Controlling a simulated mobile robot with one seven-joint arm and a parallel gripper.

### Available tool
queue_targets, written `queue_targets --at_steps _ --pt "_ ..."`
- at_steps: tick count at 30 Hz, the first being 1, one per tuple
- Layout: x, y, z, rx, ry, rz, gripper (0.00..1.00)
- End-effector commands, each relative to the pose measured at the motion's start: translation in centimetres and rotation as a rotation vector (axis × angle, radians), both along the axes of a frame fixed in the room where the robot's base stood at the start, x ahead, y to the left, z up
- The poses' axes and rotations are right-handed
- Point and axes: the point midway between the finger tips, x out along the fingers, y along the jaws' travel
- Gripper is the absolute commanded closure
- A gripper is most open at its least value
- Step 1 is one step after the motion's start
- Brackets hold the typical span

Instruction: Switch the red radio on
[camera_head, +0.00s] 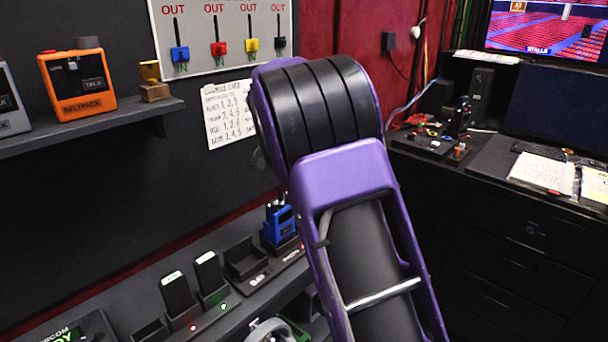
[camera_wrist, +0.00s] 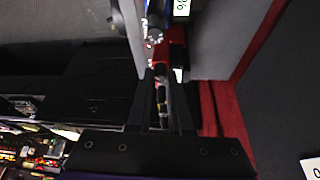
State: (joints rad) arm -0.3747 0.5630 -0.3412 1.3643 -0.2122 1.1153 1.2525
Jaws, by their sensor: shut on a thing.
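In the wrist view my gripper (camera_wrist: 163,85) reaches upward in the picture, its two dark fingers close together. In the head view my purple and black arm fills the middle and hides my gripper. No red radio shows in that view.
A blue radio (camera_head: 280,222) stands in the charger row on the lower shelf, left of my arm. Two dark handsets (camera_head: 177,293) stand nearer in the row, beside an empty slot (camera_head: 245,262). An orange beltpack (camera_head: 77,82) sits on the upper shelf. A cluttered desk (camera_head: 480,155) is at right.

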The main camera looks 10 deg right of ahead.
Motion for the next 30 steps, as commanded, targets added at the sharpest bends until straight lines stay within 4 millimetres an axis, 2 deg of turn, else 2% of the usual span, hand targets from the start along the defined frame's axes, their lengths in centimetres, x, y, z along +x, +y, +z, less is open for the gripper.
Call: queue_targets --at_steps 10,27,28,30 --pt "0.11 0.11 0.07 0.000 0.001 -0.151 1.00" --pt "0.08 0.11 -0.09 0.000 0.001 -0.181 1.00" --pt "0.09 0.12 -0.09 0.000 0.001 -0.181 0.78" --pt "0.10 0.11 -0.08 0.000 0.001 -0.181 0.65"
